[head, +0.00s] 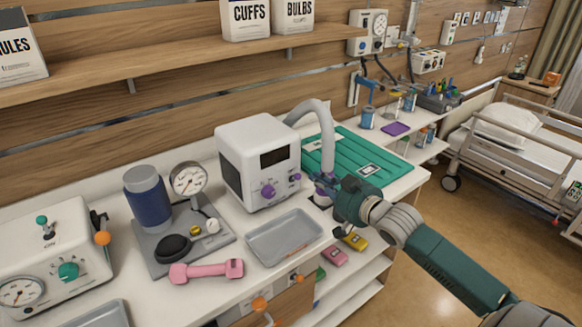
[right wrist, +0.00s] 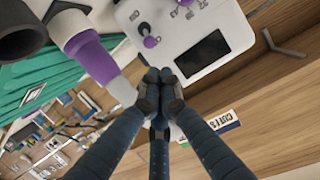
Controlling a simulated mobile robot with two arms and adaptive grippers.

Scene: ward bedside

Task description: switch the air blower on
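The air blower (head: 258,160) is a white box on the counter with a dark display, a large purple knob (head: 268,191) and smaller purple controls (head: 294,178). A grey hose (head: 325,125) arches from it down to a purple end piece at its right. The blower's front (right wrist: 230,22) and a purple knob (right wrist: 150,41) show in the right wrist view, as does a purple hose fitting (right wrist: 90,58). My right gripper (right wrist: 160,78) has its fingers together with nothing visible between them. In the head view it is beside the hose end, right of the blower. My left gripper is not in view.
A grey tray (head: 284,237) lies in front of the blower, with a pink dumbbell (head: 206,271) to its left. A gauge stand (head: 188,180) and another white device (head: 50,260) stand further left. A green mat (head: 380,165) lies behind my right gripper.

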